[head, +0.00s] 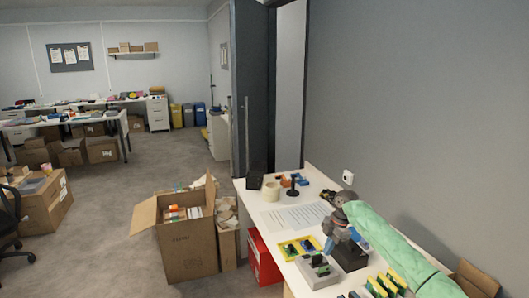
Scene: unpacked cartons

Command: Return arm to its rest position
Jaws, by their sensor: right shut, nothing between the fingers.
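My right arm (390,240), in a green sleeve, reaches in from the lower right over the white table (255,212). My right gripper (331,246) points down over the table, close to a grey object (318,270) and a black block (350,257). The gripper is shut, with nothing seen held in it. Whether its tips touch anything is too small to tell. My left gripper is not in view.
Yellow-framed items (300,247), papers (295,217) and small orange items (286,181) lie on the table. Green-yellow blocks (385,285) lie near my arm. An open carton (187,250) and a red bin (262,262) stand left of the table. A grey wall (430,120) is on the right.

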